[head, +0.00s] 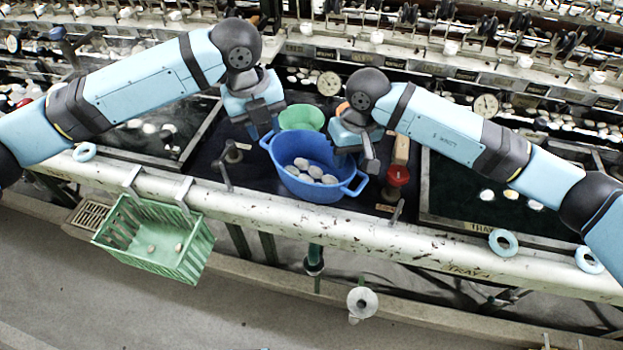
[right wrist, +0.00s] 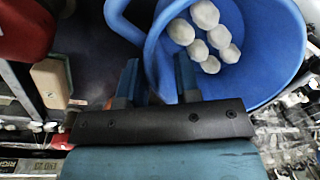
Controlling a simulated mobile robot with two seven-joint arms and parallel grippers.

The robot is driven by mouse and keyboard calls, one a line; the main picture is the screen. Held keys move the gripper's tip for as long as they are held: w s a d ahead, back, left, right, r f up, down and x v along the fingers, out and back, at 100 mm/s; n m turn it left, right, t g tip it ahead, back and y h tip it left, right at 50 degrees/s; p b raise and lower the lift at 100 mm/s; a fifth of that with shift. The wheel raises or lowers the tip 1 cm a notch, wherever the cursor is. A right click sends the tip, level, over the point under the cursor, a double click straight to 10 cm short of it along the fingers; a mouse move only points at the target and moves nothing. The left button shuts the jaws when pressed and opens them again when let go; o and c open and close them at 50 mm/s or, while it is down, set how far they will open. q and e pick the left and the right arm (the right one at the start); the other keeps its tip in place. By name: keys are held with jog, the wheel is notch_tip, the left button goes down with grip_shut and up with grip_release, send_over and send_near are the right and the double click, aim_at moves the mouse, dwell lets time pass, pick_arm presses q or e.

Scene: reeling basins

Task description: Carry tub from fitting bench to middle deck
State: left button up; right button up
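The blue tub (head: 322,152) holds several pale cocoons (head: 310,172) and appears upright over the dark deck (head: 205,165) between two framed trays. Whether it touches the deck I cannot tell. My left gripper (head: 262,122) is just above and beside the tub's left handle; its finger gap is not clear. My right gripper (head: 370,158) is at the tub's right side, close to the right handle. In the right wrist view the right gripper's fingers (right wrist: 158,82) are apart, with the tub's blue rim and handle (right wrist: 122,22) showing between and beyond them.
A green bowl (head: 301,117) stands just behind the tub. A red-topped knob (head: 398,175) and a wooden block (head: 401,150) are right of it. A green basket (head: 150,243) hangs from the pale front rail (head: 330,227). Machinery lines the back.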

notch_tip(320, 180, up, 10)
jog(key=d, duration=0.1)
jog(key=shift+w+d+f, duration=0.15)
jog(key=shift+w, duration=0.05)
dwell(0.4)
